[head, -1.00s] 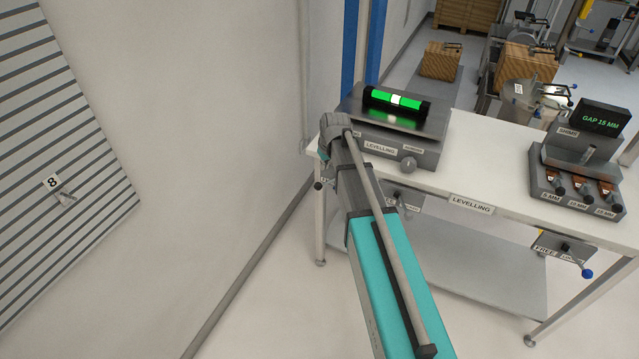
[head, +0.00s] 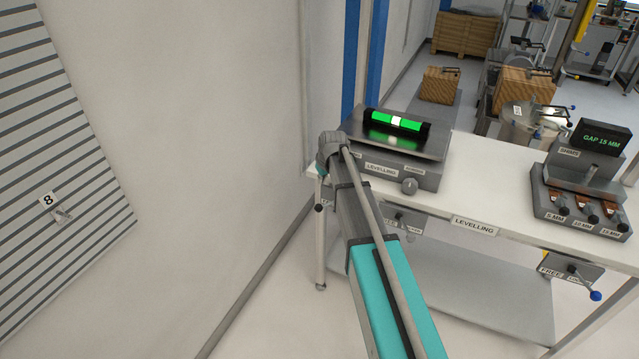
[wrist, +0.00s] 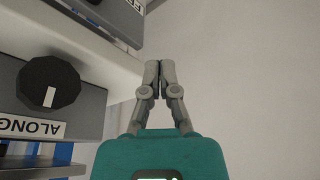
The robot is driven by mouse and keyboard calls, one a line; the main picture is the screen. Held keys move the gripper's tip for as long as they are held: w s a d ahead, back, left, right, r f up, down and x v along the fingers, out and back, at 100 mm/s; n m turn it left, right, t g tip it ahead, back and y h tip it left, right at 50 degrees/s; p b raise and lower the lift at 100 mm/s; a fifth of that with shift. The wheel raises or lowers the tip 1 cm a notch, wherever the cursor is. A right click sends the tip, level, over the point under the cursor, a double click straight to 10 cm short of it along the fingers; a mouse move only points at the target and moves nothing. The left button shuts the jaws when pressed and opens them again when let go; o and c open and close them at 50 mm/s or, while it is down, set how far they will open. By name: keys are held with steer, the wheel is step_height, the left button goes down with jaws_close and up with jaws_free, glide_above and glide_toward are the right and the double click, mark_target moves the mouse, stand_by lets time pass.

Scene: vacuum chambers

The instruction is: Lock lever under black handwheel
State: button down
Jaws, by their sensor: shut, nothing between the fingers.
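In the wrist view, a black round handwheel (wrist: 48,83) with a white mark sits on a grey panel (wrist: 90,118) labelled ALONG. My gripper (wrist: 160,64) is shut and empty, to the right of the handwheel and apart from it. In the head view my arm hides the gripper. A lever with a blue ball end (head: 596,296) hangs on a plate (head: 568,268) labelled FREE under the bench's right part; the second word is partly covered. I cannot tell whether a lever sits under the black handwheel.
The white levelling bench (head: 490,180) carries a grey levelling plate with a green level (head: 397,122) and a shims block (head: 590,210). Another small panel (head: 408,219) hangs under its front edge, partly behind my arm. A wall stands close on the left; open floor lies before it.

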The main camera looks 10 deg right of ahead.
mark_target(328, 204)
steer(key=shift+b+x, duration=4.35)
steer(key=shift+x, duration=0.45)
steer(key=s, duration=0.1)
steer(key=s+d, duration=0.1)
steer(key=s, duration=0.2)
steer(key=shift+d+r+p, duration=0.2)
steer(key=shift+r+p, duration=0.1)
steer(key=shift+a, duration=0.15)
